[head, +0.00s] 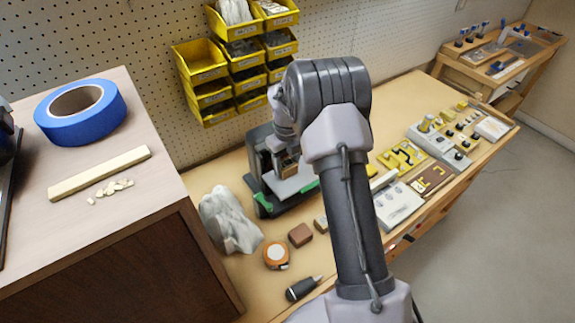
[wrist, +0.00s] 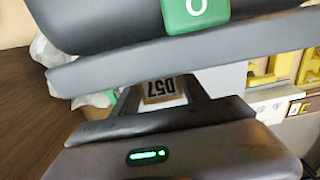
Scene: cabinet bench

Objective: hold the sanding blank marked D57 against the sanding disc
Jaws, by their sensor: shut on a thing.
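The sanding blank marked D57 (wrist: 160,88) is light brown, and its label reads upside down in the wrist view. It also shows in the head view (head: 291,169) as a small brown block at the sander. My gripper (head: 284,158) is shut on it, above the light grey work table (head: 293,187) of the sander. The sander (head: 262,197) is dark with green parts, and a green piece with a white ring (wrist: 194,8) is close in the wrist view. The sanding disc is hidden, so I cannot tell whether the blank touches it.
A crumpled grey-white bag (head: 228,222), a tape measure (head: 276,255), a brown block (head: 300,235) and a dark tool (head: 302,288) lie near the sander. A wooden cabinet (head: 110,255) stands left. Yellow bins (head: 205,62) hang behind. Panels (head: 400,205) occupy the bench's right.

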